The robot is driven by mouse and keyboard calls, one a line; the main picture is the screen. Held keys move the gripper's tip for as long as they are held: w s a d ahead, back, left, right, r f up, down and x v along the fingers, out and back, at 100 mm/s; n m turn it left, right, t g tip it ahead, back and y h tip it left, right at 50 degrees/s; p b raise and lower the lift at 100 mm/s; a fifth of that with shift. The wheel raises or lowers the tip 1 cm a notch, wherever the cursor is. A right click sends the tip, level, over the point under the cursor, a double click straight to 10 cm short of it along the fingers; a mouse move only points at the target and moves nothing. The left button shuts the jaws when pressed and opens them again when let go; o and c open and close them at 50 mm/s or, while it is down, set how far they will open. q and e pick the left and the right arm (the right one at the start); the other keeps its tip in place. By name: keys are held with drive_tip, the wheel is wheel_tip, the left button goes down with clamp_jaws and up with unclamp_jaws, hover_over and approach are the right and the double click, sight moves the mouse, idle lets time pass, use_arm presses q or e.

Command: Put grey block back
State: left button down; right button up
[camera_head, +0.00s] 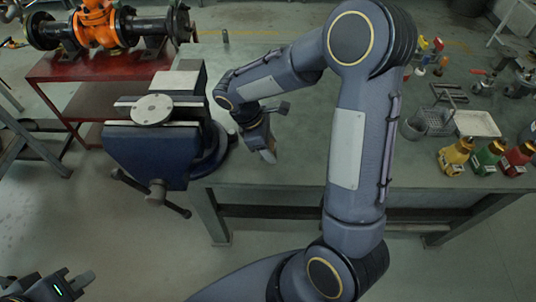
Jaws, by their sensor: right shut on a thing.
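My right gripper (266,146) points down over the near left part of the workbench, just right of the vise. It is shut on a small light grey piece, which looks like the grey block (268,157); only a little of it shows, as the gripper hides the rest. I cannot tell whether the piece touches the bench. My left gripper (76,284) is low in the bottom left corner, away from the bench; its finger gap is not clear.
A blue vise (145,155) with a round pale disc (152,109) on top stands at the bench's left end. An orange valve (97,22) sits on a red table. The green workbench (300,150) has free room near my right gripper.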

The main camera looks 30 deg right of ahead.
drive_tip(key=shift+w+f, duration=0.1)
drive_tip(key=shift+f, duration=2.5)
drive_tip(key=o, duration=1)
drive_tip(key=shift+c, duration=0.2)
drive_tip(key=shift+r, duration=0.3)
drive_tip(key=v, duration=1.1)
drive_tip(key=s+r+m+t+y, duration=0.3)
drive_tip(key=s+m, duration=0.3)
drive_tip(key=s, duration=0.3)
drive_tip(key=s+r+m+t+y, duration=0.3)
drive_tip(key=s+m, duration=0.4)
drive_tip(key=s, duration=0.3)
drive_tip(key=shift+a+m+t+y, duration=0.3)
drive_tip(key=shift+a+t+y, duration=0.05)
drive_tip(key=shift+t+y, duration=0.6)
